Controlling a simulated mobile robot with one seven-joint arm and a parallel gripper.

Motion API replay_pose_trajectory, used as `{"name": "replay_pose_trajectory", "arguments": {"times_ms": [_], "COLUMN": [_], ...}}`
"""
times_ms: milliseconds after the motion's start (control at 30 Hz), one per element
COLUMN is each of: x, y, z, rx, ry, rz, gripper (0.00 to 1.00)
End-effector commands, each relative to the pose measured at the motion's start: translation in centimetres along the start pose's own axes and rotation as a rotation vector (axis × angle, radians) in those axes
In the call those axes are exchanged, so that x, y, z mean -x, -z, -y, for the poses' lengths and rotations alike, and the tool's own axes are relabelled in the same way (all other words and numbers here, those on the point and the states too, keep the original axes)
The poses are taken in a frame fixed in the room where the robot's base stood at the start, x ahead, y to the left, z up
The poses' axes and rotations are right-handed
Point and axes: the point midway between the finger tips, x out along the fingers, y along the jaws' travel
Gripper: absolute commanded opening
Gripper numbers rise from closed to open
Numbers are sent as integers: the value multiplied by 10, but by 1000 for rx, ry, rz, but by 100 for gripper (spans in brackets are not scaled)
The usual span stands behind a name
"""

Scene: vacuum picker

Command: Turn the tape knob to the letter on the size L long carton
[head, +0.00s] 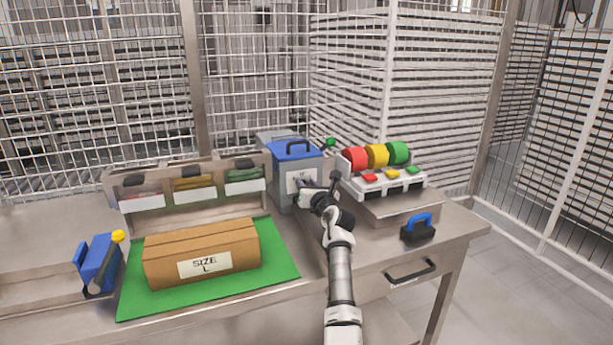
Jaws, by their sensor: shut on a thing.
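The long brown carton (202,249) lies on the green mat (283,272) at the left, with a white label reading "SIZE L". A grey box with a blue lid (294,150) and a pale front label stands at the back centre. My gripper (304,188) is at this box's front face, just below the label. It is shut on what appears to be the tape knob there. My gripper covers the knob, so its pointer and most of its letters cannot be read.
Red, yellow and green tape rolls (376,156) sit on a white dispenser right of my arm. A black block with a blue handle (418,228) stands near the right edge. A bin rack (190,187) is behind the carton. A blue tool (97,262) is at the left.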

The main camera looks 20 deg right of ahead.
Motion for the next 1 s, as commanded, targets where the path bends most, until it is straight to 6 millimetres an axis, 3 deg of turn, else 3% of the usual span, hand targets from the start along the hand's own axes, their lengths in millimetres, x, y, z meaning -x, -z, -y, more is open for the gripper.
{"name": "replay_pose_trajectory", "arguments": {"times_ms": [33,500,1000], "x": [0,0,0], "y": [-7,-2,4], "z": [-1,5,8], "rx": [-43,-421,-589], "ry": [1,1,1], "rz": [-5,-4,-3], "gripper": [7,7,7]}}
